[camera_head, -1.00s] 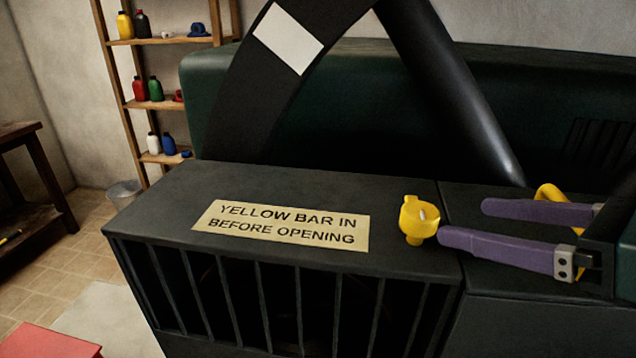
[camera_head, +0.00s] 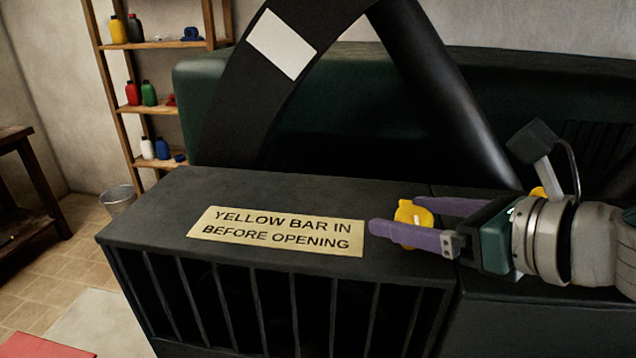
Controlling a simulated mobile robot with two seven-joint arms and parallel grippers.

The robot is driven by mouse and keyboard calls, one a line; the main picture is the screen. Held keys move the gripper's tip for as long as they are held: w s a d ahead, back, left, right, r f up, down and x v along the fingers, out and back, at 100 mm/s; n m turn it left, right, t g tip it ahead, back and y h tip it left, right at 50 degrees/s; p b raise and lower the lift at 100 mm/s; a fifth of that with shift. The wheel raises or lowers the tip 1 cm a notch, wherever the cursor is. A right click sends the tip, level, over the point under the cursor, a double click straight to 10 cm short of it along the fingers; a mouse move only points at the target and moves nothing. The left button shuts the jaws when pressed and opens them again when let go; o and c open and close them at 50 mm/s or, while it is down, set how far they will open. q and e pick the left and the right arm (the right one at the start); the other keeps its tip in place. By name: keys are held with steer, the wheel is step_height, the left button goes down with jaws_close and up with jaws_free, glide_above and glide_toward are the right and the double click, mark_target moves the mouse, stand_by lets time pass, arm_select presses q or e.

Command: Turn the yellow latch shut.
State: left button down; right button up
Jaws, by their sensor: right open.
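The yellow latch (camera_head: 408,211) sits on top of the dark machine housing, right of the lettered plate. My right gripper (camera_head: 392,212) comes in from the right, with its two purple fingers open. Another yellow part (camera_head: 538,192) shows partly behind my right wrist. My left gripper is not in view.
The plate (camera_head: 277,231) reads "YELLOW BAR IN BEFORE OPENING". The housing (camera_head: 150,215) has a barred front. A black curved guard and a thick dark tube (camera_head: 440,85) rise behind it. Shelves with bottles (camera_head: 131,94) and a bin (camera_head: 117,199) stand at the left.

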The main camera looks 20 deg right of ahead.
steer(key=shift+c, duration=0.3)
jaws_close()
stand_by(0.3)
